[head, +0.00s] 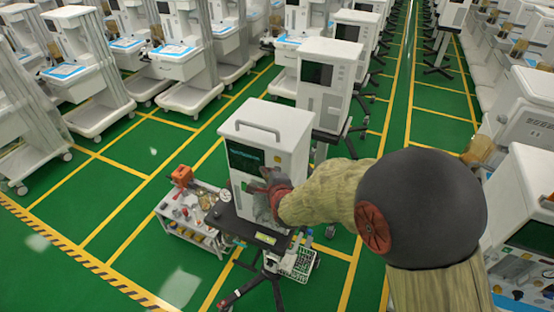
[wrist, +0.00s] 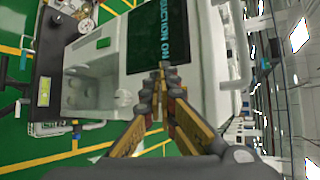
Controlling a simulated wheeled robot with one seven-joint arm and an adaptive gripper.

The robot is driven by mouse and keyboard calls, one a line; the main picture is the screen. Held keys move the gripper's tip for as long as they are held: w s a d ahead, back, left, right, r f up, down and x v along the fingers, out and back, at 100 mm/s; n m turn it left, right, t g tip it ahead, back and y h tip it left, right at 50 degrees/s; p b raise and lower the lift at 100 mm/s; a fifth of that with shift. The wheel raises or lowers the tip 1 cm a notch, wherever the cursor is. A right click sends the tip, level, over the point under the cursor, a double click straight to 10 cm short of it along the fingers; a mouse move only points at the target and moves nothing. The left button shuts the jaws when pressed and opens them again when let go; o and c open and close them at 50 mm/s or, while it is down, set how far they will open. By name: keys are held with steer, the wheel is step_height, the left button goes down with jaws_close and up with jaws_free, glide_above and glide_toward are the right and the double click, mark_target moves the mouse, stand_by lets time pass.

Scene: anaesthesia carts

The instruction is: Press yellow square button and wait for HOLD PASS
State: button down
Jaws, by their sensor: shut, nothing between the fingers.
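A white anaesthesia machine (head: 270,125) stands in front of me, its dark screen (head: 246,157) on the front face. In the wrist view, which is turned sideways, the screen (wrist: 150,30) shows cyan text that seems to read "...UCTION ON". My gripper (head: 272,184) is in front of the face, below the screen. In the wrist view its fingertips (wrist: 162,70) are together and empty, overlapping the screen's edge; I cannot tell whether they touch. A small green patch (wrist: 103,43) shows on the panel.
A low cart (head: 190,232) with small items stands left. More machines stand behind and to the right. Green floor is open at the front left.

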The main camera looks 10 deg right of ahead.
steer(key=shift+w+d+b, duration=0.4)
steer(key=shift+w+b, duration=0.15)
steer(key=shift+w, duration=0.15)
steer(key=shift+w+d+b, duration=0.35)
steer(key=shift+w+b, duration=0.15)
steer(key=shift+w, duration=0.15)
steer(key=shift+w+d+b, duration=0.45)
steer(key=shift+w+b, duration=0.3)
steer(key=shift+b, duration=0.4)
stand_by(1.1)
steer(key=shift+s, duration=0.1)
steer(key=shift+s+a+b, duration=0.4)
steer(key=shift+s, duration=0.3)
steer(key=s, duration=0.1)
steer(key=s+a, duration=0.1)
steer(key=s, duration=0.1)
steer(key=s+a+b, duration=0.1)
steer(key=shift+s+a, duration=0.2)
steer(key=shift+a, duration=0.05)
stand_by(0.4)
